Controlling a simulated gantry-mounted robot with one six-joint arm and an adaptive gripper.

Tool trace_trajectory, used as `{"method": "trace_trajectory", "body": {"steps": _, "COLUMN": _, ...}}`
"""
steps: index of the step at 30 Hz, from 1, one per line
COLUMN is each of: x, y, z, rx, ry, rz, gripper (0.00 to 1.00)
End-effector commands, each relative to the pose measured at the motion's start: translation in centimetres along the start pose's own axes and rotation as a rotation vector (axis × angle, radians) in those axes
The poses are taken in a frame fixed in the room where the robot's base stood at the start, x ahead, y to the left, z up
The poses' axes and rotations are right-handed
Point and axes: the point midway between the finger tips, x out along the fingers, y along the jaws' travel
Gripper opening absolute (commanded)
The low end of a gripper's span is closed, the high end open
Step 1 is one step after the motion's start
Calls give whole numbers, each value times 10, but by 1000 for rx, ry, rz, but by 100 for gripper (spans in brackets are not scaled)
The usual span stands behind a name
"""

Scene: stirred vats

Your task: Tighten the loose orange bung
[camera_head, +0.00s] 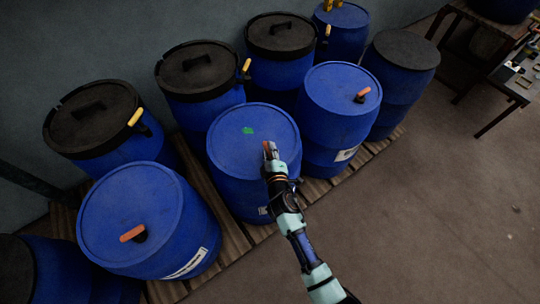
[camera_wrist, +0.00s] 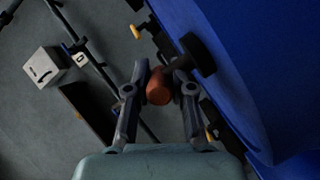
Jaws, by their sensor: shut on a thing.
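My gripper (camera_head: 269,150) is at the top of the middle front blue drum (camera_head: 238,140), near its right rim. It is shut on the orange handle of a bung (camera_head: 267,146). In the wrist view the orange handle (camera_wrist: 158,88) sits between the fingertips, with a dark stem and a black round part (camera_wrist: 198,54) beside the blue drum lid (camera_wrist: 245,60). I cannot tell how far the bung is seated. Other orange-handled bungs show on the front left drum (camera_head: 133,233) and the right drum (camera_head: 362,94).
Black-lidded drums (camera_head: 95,115) with yellow handles stand in the back row along the wall. A green mark (camera_head: 248,130) is on the middle lid. The drums stand on wooden pallets (camera_head: 233,235). A table (camera_head: 507,85) is at the upper right. The right floor is clear.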

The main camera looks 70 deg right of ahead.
Motion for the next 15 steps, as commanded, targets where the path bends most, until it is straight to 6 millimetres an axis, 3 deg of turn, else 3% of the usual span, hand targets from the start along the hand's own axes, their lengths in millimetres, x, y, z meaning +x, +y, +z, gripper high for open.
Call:
{"method": "trace_trajectory", "body": {"steps": 1, "x": 3, "y": -11, "z": 4, "rx": 7, "ry": -16, "rz": 22, "gripper": 0}}
{"method": "trace_trajectory", "body": {"steps": 4, "x": 3, "y": -12, "z": 3, "rx": 24, "ry": -77, "rz": 60, "gripper": 0}}
{"method": "trace_trajectory", "body": {"steps": 15, "x": 2, "y": -6, "z": -3, "rx": 99, "ry": -366, "rz": 235, "gripper": 0}}
